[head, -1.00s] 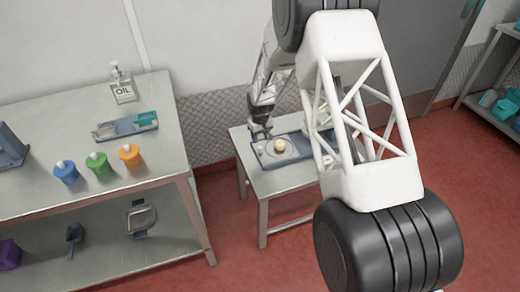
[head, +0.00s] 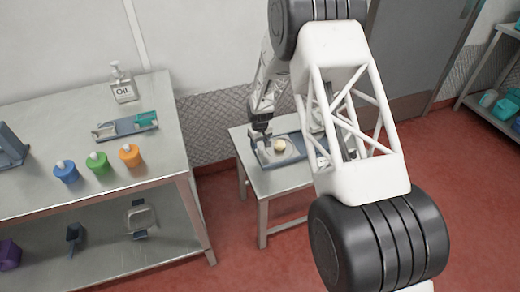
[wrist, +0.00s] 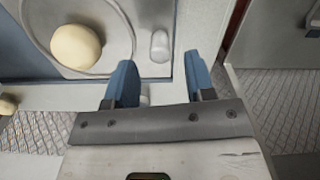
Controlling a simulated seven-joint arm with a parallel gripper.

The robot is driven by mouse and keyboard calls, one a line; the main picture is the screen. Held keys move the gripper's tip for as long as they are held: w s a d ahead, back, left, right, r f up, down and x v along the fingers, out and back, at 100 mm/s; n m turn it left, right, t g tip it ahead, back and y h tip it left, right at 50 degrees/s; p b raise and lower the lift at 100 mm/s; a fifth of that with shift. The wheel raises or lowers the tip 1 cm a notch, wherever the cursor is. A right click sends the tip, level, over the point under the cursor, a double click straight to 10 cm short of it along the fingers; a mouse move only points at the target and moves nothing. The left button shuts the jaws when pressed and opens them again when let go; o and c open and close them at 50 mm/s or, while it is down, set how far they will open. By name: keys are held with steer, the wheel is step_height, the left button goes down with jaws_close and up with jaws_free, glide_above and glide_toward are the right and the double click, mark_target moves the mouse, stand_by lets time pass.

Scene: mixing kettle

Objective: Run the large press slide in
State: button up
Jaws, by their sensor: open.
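What looks like the large press slide is a pale plate with a round disc (wrist: 112,52), set in a blue-grey base on the small table. A cream dough ball (wrist: 76,47) rests on the disc; it also shows in the head view (head: 279,146). A short pale upright knob (wrist: 160,46) stands beside the disc. My gripper (wrist: 161,80) is open and empty, its blue fingertips apart. In the wrist view the knob lies just beyond the fingertips, between their lines. In the head view my gripper (head: 261,140) is low at the base's left end. My arm hides the base's right part.
The small metal table (head: 285,182) stands against the wall. A larger bench (head: 110,185) at left holds an oil bottle (head: 122,83), a tray (head: 130,126) and blue, green and orange pots (head: 97,163). A shelf (head: 492,112) stands far right.

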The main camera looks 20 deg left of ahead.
mark_target(260, 149)
steer(key=shift+f, duration=2)
steer(key=shift+c, duration=0.2)
jaws_close()
